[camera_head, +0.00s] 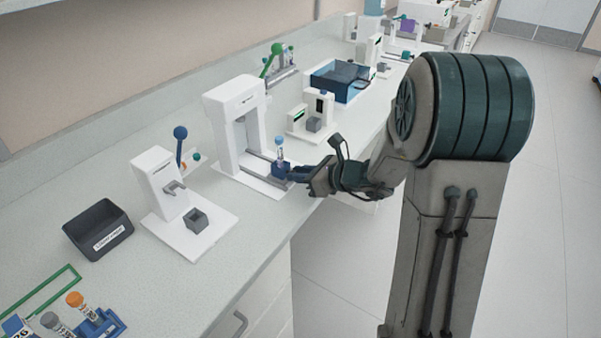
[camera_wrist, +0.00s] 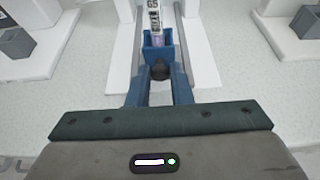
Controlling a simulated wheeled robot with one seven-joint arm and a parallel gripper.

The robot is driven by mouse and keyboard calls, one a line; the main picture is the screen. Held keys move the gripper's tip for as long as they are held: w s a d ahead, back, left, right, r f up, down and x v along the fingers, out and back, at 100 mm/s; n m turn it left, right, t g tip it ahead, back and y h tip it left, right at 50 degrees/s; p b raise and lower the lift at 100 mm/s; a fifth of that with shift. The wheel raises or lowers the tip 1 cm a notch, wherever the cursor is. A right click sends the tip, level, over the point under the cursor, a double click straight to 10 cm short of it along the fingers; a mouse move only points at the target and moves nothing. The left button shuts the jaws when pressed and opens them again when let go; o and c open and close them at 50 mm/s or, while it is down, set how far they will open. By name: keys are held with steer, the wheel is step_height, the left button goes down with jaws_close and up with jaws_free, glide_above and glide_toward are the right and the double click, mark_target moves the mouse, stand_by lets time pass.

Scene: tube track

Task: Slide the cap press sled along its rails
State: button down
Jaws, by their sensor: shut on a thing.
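The cap press (camera_head: 238,122) is a white arch-shaped frame on a white base on the bench. Two grey rails (camera_head: 262,156) run from under its arch toward the bench's front edge; they also show in the wrist view (camera_wrist: 187,50). The blue sled (camera_head: 281,171) sits at the front end of the rails, outside the arch. It also shows in the wrist view (camera_wrist: 151,52). A tube (camera_head: 279,149) with a blue top and a label stands upright in the sled. My gripper (camera_wrist: 160,76) is shut on the dark round knob (camera_wrist: 160,69) at the sled's front.
A white device with a blue-knobbed lever (camera_head: 180,134) and a dark bin (camera_head: 98,230) stand left of the press. A small white device (camera_head: 312,112) and a blue box (camera_head: 340,80) stand beyond it. A rack (camera_head: 97,323) with tubes is at lower left.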

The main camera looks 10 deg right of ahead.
steer(key=c, duration=1.7)
jaws_free()
steer(key=shift+d+f, duration=0.1)
steer(key=shift+d, duration=0.05)
steer(key=o, duration=0.4)
steer(key=shift+s+d, duration=0.15)
steer(key=shift+a, duration=0.2)
steer(key=v, duration=1.4)
